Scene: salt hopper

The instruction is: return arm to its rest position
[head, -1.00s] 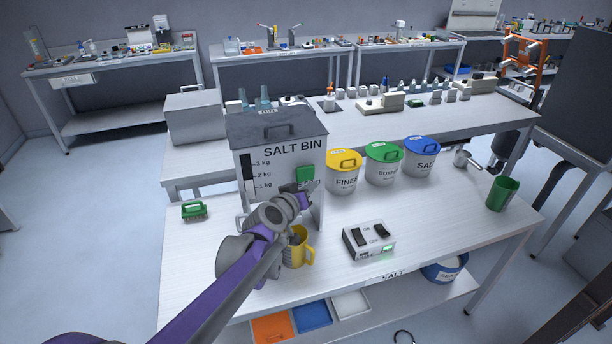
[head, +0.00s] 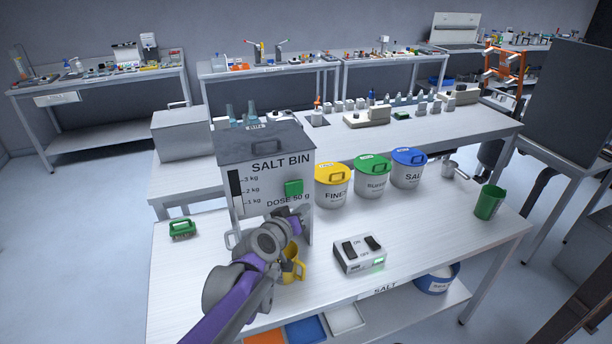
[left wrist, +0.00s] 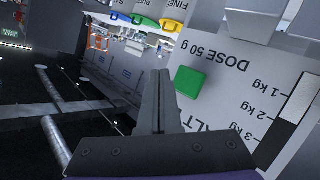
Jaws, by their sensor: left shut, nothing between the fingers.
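My left gripper (left wrist: 158,85) is shut and empty in the left wrist view, with the front of the salt bin and its green dose button (left wrist: 190,82) beside it. In the head view my left arm reaches in from below, and the gripper (head: 288,214) is just in front of the salt bin (head: 262,168), below its green button (head: 293,188). The fingertips are small there and partly hidden by the wrist. A yellow mug (head: 296,268) stands on the bench under the bin's front, partly covered by my arm. My right gripper is not in view.
A scale-like box with switches (head: 359,253) stands right of the mug. Yellow-, green- and blue-lidded tubs (head: 372,178) line the bench behind it. A green cup (head: 489,203) is near the right edge, a green brush (head: 182,229) at the left. Bench between is clear.

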